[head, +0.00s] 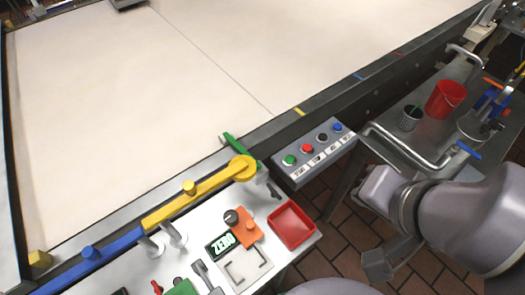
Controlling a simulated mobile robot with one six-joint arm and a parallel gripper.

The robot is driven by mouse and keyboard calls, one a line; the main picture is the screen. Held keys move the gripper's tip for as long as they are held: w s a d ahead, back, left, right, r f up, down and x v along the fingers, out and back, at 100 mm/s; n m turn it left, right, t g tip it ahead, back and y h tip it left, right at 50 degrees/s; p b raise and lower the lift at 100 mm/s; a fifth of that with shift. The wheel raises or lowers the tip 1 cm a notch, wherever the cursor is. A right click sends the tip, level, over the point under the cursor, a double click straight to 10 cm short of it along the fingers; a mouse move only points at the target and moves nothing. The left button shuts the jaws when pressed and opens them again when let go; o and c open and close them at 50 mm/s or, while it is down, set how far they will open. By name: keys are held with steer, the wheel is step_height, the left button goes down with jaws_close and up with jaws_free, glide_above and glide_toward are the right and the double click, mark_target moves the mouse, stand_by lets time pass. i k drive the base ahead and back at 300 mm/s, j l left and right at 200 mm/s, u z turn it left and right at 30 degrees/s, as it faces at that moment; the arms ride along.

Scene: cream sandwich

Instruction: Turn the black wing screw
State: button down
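A small dark piece (274,190), which looks like the black wing screw, sits on a metal fitting just below the yellow disc (242,168) at the near edge of the big cream table. It is small, and its wings are hard to make out. My arm comes in from the right edge, and its grey end with my gripper (378,265) hangs over the brick floor, right of the dark piece and well apart from it. The gripper shows only in part. I cannot make out both fingertips or anything held.
A yellow and blue bar (185,198) runs along the table edge. A button box (313,155) is right of the screw. A red tray (291,225) and an orange block (245,232) with a black knob lie on the near white panel. A cart (437,130) holds a red bucket (445,99).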

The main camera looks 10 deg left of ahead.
mark_target(274, 195)
steer(key=l+u, duration=0.1)
steer(key=u, duration=0.35)
steer(key=k+u, duration=0.15)
steer(key=u, duration=0.25)
steer(key=k+u, duration=0.1)
steer(key=u, duration=0.35)
steer(key=k+l+u, duration=0.1)
steer(key=u, duration=0.8)
steer(key=k+j, duration=0.05)
